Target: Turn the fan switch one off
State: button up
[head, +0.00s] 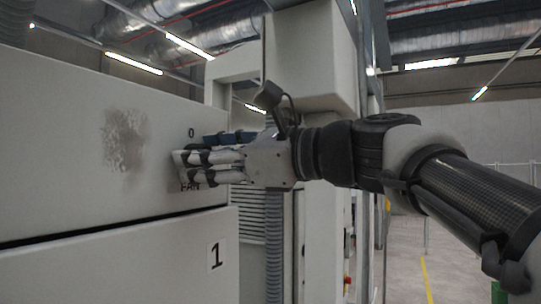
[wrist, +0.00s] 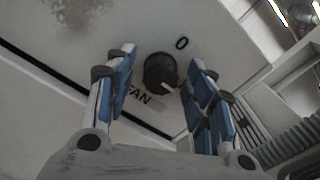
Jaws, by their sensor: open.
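The fan switch (wrist: 160,72) is a round black knob with a light pointer line on a pale panel, seen in the wrist view. The pointer is turned toward the lower right, away from the "0" mark (wrist: 181,43). The "FAN" label (wrist: 139,96) is beside the knob, partly hidden by a finger. My gripper (wrist: 162,68) is open, with one finger on each side of the knob; I cannot tell whether they touch it. In the head view my gripper (head: 180,156) is at the panel and hides the knob, below the "0" mark (head: 191,132).
The grey cabinet panel (head: 70,140) has a dark smudge (head: 125,140) left of my gripper. A lower panel bears a "1" label (head: 216,256). A ribbed grey hose (head: 273,240) and a white machine column (head: 315,60) stand to the right. Open floor lies further right.

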jog(key=c, duration=1.1)
jog(key=shift+o, duration=0.2)
jog(key=shift+n, duration=0.4)
jog(key=shift+w+r+n+b, duration=0.1)
jog(key=shift+n+b, duration=2.75)
jog(key=shift+n, duration=5.75)
